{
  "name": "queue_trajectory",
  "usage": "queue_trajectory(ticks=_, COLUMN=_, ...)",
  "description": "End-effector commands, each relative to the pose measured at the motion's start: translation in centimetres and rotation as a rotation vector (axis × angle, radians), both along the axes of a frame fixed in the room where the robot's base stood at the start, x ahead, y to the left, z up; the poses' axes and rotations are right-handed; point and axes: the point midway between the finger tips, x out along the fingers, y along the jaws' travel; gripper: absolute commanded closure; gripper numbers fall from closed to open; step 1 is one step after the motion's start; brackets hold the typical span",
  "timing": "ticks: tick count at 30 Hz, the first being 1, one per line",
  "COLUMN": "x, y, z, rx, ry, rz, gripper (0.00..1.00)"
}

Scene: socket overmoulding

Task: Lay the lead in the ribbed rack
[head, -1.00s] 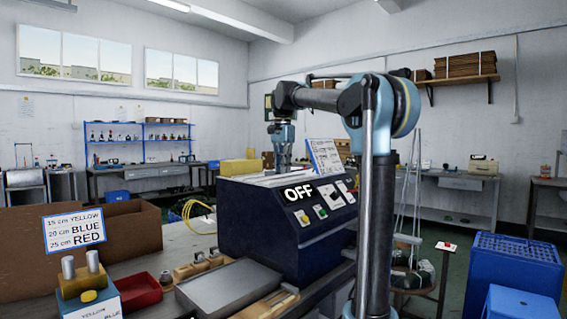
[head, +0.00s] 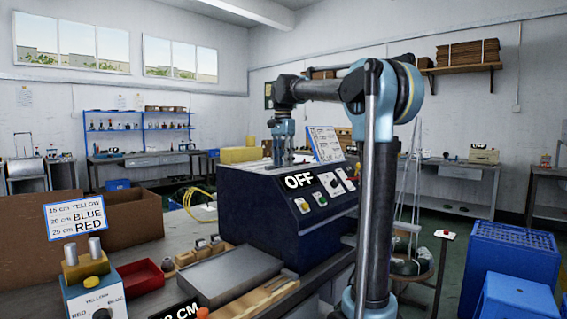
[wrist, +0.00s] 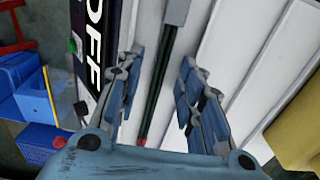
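The lead is a thin dark cable (wrist: 166,75) with a grey end piece (wrist: 176,10) and a small red tip. In the wrist view it lies lengthwise between my fingers, over a white surface with long parallel ridges (wrist: 220,50). I cannot tell whether it touches that surface. This surface seems to be the top of the blue machine (head: 260,215); I cannot be sure that it is the ribbed rack. My gripper (wrist: 160,60) points down over the machine top, and it also shows in the head view (head: 282,160). Its fingers stand apart, with gaps beside the lead.
The machine's front panel reads OFF (head: 299,180). A tilted white sign (head: 324,143) stands behind it. A grey flat plate (head: 230,275), a red tray (head: 140,277), brown bins (head: 130,218) and a selector box (head: 95,295) crowd the bench in front and left.

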Motion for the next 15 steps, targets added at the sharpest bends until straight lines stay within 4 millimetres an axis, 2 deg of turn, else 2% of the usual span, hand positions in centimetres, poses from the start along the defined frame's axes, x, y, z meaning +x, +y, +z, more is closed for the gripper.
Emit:
queue_trajectory(ticks=8, x=0.0, y=0.0, z=0.7, rx=0.000, ry=0.000, rz=0.000, gripper=0.65)
queue_trajectory(ticks=15, x=0.1, y=0.0, z=4.3, rx=0.000, ry=0.000, rz=0.000, gripper=0.65)
